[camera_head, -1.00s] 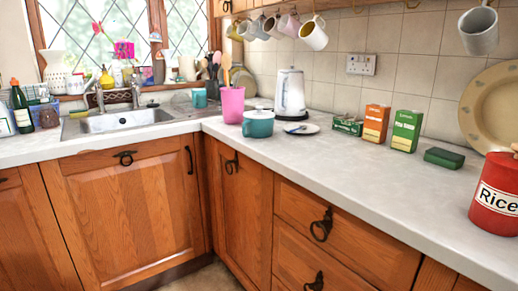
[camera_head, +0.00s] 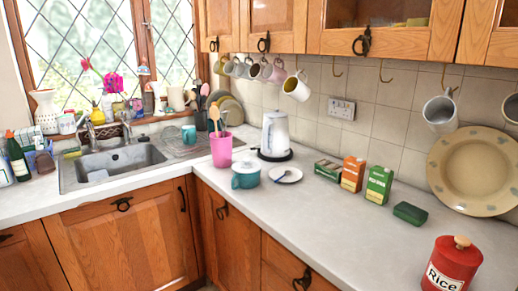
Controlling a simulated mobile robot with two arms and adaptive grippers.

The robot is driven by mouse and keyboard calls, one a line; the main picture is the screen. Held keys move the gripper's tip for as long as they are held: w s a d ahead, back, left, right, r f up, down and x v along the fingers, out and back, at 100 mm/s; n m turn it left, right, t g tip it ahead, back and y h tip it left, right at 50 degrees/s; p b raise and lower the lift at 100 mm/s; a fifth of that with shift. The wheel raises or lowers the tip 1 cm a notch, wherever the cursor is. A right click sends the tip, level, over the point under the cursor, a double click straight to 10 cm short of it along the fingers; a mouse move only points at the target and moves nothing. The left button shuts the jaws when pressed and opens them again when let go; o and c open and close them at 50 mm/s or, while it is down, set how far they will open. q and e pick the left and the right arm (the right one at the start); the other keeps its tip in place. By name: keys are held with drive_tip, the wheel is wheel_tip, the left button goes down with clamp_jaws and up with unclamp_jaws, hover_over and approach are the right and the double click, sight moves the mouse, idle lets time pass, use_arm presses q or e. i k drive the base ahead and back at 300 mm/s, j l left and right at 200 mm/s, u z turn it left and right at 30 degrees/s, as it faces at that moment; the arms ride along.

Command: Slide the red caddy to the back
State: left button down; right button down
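The red caddy (camera_head: 452,266) is a round canister with a white "Rice" label and a wooden knob on its lid. It stands upright at the lower right, on the pale worktop (camera_head: 330,228). Its base is cut off by the bottom edge of the picture. The worktop's back wall is tiled, and a large beige plate (camera_head: 472,168) leans on it behind the caddy. Neither of my grippers shows in this view.
A dark green box (camera_head: 410,213) lies left of and behind the caddy. A green carton (camera_head: 379,186) and an orange carton (camera_head: 352,174) stand further left. Bare worktop lies between the caddy and the plate. Mugs hang above, one (camera_head: 440,113) near the plate.

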sight(440, 274)
drive_tip(key=z, duration=1.4)
